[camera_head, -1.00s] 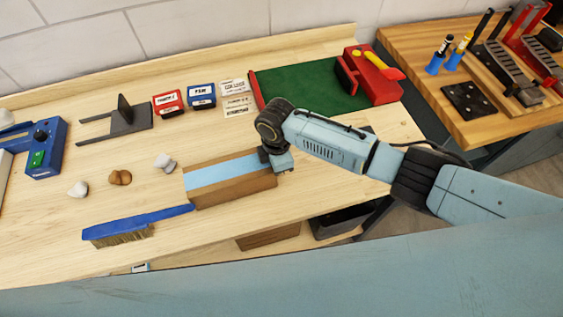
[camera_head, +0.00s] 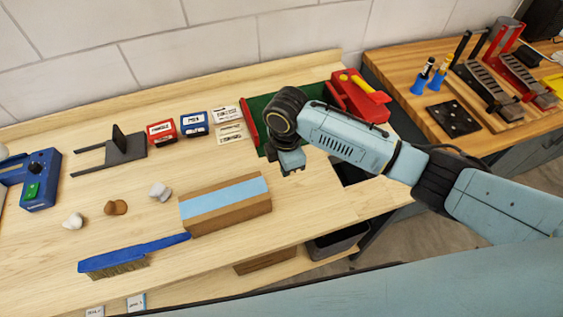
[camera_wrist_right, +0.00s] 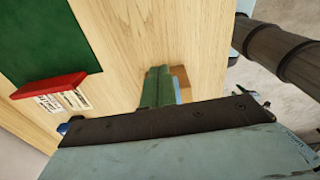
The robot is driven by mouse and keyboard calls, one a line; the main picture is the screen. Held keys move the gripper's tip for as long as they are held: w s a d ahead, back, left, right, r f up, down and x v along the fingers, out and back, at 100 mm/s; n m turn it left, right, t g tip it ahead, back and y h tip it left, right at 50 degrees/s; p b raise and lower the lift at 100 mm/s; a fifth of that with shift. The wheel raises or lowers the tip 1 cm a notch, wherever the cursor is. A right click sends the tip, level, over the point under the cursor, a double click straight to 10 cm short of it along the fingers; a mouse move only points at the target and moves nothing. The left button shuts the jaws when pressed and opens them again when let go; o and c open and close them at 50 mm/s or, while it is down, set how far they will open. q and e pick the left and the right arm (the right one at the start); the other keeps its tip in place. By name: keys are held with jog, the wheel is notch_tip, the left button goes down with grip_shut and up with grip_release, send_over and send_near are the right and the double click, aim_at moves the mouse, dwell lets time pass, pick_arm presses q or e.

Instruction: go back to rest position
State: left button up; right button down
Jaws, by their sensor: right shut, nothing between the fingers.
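My right gripper (camera_head: 291,170) hangs over the bench at the end of the arm that comes in from the right. It is shut and empty, and stands apart from the wooden block with the light blue top (camera_head: 225,204), to its upper right. In the right wrist view its shut fingers (camera_wrist_right: 158,88) point over bare wood, with part of the block (camera_wrist_right: 181,80) showing behind them. My left gripper is in neither view.
A green mat (camera_head: 262,106) and a red holder (camera_head: 358,98) lie behind the gripper. A blue brush (camera_head: 135,254), several small lumps (camera_head: 116,207), red (camera_head: 162,132) and blue (camera_head: 194,124) boxes and a blue device (camera_head: 40,180) are to the left. A second bench (camera_head: 400,65) stands at right.

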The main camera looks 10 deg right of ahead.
jog(key=shift+r, duration=0.15)
jog(key=s+a+m+t+y, duration=0.1)
jog(key=s+a+m+y, duration=0.2)
jog(key=s+m, duration=0.6)
jog(key=s+d+r+m+t+h, duration=0.25)
jog(key=s+d+m, duration=0.65)
jog(key=s+d, duration=0.55)
notch_tip(320, 180, down, 33)
jog(key=d+g+b, duration=0.1)
jog(key=b, duration=0.7)
jog(key=s+d+f+b, duration=0.1)
jog(key=s+f+b, duration=0.2)
jog(key=s+f, duration=0.5)
jog(key=s+d+f+g+b, duration=0.1)
jog(key=s+d+f+b, duration=0.1)
jog(key=s+f, duration=0.7)
notch_tip(320, 180, down, 5)
jog(key=shift+r+b, duration=0.2)
jog(key=shift+b, duration=0.35)
